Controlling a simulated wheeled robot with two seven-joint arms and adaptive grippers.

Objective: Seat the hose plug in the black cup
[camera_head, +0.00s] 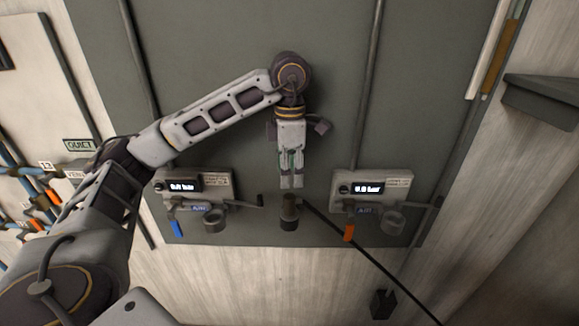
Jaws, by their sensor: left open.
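My left gripper (292,186) points down the picture in front of the grey-green panel, with its fingers open and nothing seen between them. Just below its fingertips is a dark, short cylinder with a brownish upper part (289,202), which looks like the hose plug; its lower part (289,222) is darker and may be the black cup. I cannot tell how the two parts fit together. A black hose (365,255) runs from beside it to the lower right. The fingertips appear just apart from the cylinder. My right gripper is not in view.
Two gauge boxes flank the cylinder, left (188,184) and right (372,186). Each has an AIR label, a lever, blue (177,228) or orange (349,232), and a grey ring, left (214,221) and right (393,221). A dark block (383,304) sits lower right.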

